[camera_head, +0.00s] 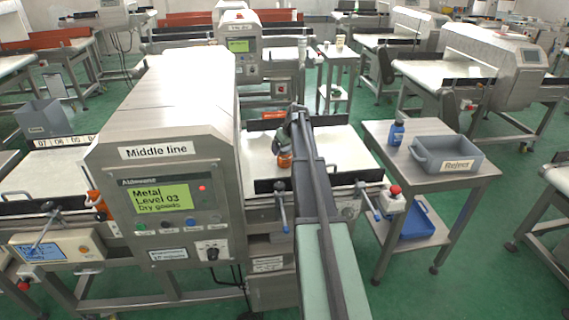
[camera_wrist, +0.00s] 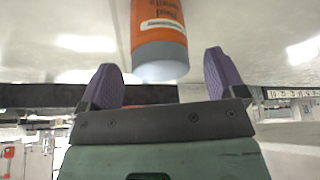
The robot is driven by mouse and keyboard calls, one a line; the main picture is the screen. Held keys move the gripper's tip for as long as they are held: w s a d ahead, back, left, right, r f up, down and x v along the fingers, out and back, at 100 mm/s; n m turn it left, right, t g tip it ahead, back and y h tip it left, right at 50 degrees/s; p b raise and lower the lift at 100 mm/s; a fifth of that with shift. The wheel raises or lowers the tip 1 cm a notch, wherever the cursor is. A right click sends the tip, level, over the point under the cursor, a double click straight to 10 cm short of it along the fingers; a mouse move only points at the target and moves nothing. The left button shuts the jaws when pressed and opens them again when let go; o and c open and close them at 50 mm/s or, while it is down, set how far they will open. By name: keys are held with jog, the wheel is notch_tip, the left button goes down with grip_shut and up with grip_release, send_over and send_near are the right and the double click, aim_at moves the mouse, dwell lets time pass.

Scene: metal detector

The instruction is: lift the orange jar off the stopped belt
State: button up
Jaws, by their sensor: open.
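The orange jar (camera_head: 285,161) stands on the pale belt (camera_head: 345,150) to the right of the Middle line metal detector. In the wrist view the jar (camera_wrist: 158,14) shows a label and a grey cap-like end that points towards my gripper. My gripper (camera_wrist: 160,62) is open, with a purple finger on each side of the jar's grey end and a gap on both sides. In the head view my gripper (camera_head: 285,146) is at the jar, partly hidden by my arm. I cannot tell how deep the jar sits between the fingers.
The metal detector (camera_head: 165,190) stands close on the left. Dark guide rails (camera_head: 350,178) edge the belt. To the right, a steel table (camera_head: 470,178) holds a grey Reject bin (camera_head: 445,153) and a blue bottle (camera_head: 397,133). The belt right of my arm is clear.

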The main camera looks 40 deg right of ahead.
jog(key=b+x, duration=0.1)
jog(key=x, duration=0.2)
jog(key=shift+s, duration=0.1)
jog(key=shift+r, duration=0.2)
jog(key=c, duration=1.1)
notch_tip(320, 180, up, 20)
jog(key=p, duration=2)
jog(key=shift+r, duration=0.1)
jog(key=shift+s, duration=0.1)
